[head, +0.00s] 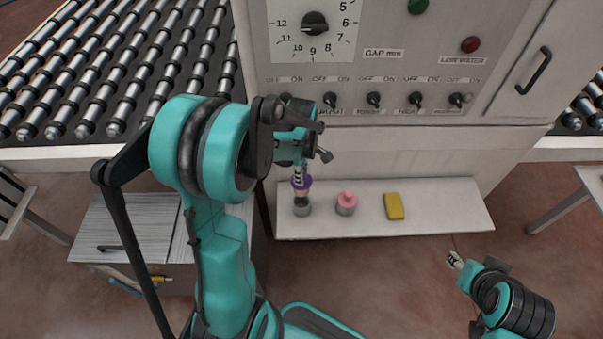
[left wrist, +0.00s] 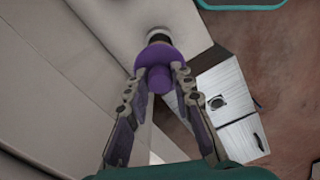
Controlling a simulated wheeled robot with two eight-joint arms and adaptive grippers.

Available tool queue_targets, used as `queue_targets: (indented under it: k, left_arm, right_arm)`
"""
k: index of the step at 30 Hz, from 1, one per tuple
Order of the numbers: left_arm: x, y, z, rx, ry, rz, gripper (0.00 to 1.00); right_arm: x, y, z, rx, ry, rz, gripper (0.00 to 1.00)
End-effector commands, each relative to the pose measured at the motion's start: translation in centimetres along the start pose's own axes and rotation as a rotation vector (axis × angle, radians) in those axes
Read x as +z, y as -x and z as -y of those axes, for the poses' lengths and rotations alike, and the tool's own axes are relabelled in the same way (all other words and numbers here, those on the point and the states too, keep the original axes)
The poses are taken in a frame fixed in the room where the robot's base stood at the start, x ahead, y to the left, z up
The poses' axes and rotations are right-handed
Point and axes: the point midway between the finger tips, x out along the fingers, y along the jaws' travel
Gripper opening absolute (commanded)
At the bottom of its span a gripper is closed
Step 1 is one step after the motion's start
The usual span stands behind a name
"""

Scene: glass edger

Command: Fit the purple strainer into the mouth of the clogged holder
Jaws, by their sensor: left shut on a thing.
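The purple strainer (head: 302,183) hangs from my left gripper (head: 298,171), just above a grey holder (head: 301,209) on the white shelf. A tan part and a dark part show between its purple rim and the holder; I cannot tell whether it touches the holder's mouth. In the left wrist view the fingers (left wrist: 158,79) close on the strainer's purple knob, with its wider purple collar (left wrist: 160,57) beyond. Behind it, a dark and white round part is half hidden. A second grey holder (head: 346,210) has a pink top. My right gripper (head: 455,260) is far right, away from the shelf.
The white shelf (head: 440,211) also bears a yellow sponge-like block (head: 393,206). A control panel with switches (head: 373,99) stands above it. A grey cabinet (head: 130,225) is at the left, and a roller conveyor (head: 110,60) is behind it.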

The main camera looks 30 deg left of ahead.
Motion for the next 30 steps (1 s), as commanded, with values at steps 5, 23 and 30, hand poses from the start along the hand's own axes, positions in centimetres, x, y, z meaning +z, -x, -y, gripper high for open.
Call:
queue_targets:
  k: [5,23,30]
  left_arm:
    - [0.0,-1.7,0.0,0.0,-0.001,0.0,0.0]
    - [0.0,-5.6,0.0,0.0,-0.001,0.0,0.0]
    - [0.0,-5.6,0.0,0.0,-0.001,0.0,0.0]
  right_arm:
    - [0.9,-1.2,0.0,0.0,0.0,0.0,0.4]
    - [2.8,-4.0,0.0,0.0,0.0,0.0,0.4]
    - [2.8,-3.9,0.0,0.0,0.0,0.0,0.4]
